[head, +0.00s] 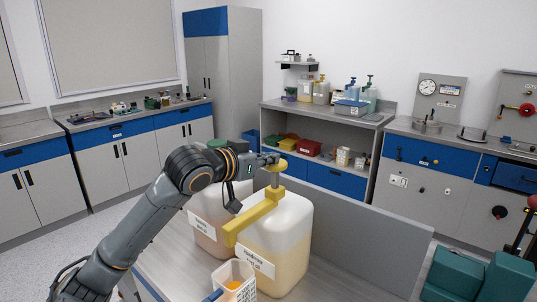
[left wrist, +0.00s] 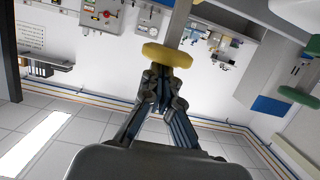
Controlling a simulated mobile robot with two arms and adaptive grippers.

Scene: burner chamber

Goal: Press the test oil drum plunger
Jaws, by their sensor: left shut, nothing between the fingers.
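A large translucent drum (head: 292,240) with pale yellow liquid stands on the bench in the head view, with a white label on its front. A yellow pump spout (head: 250,218) runs from its top toward the front left. The round yellow plunger head (head: 277,164) stands on a stem above it and shows as a yellow disc in the left wrist view (left wrist: 167,55). My left gripper (head: 268,158) is shut and empty, its fingertips right at the plunger head. I cannot tell whether they touch. My right gripper is not in view.
A pinkish drum (head: 205,207) stands just behind the oil drum at left. A small container with orange contents (head: 235,278) sits under the spout. A grey panel (head: 365,240) rises behind at right. Teal equipment (head: 465,275) is at lower right.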

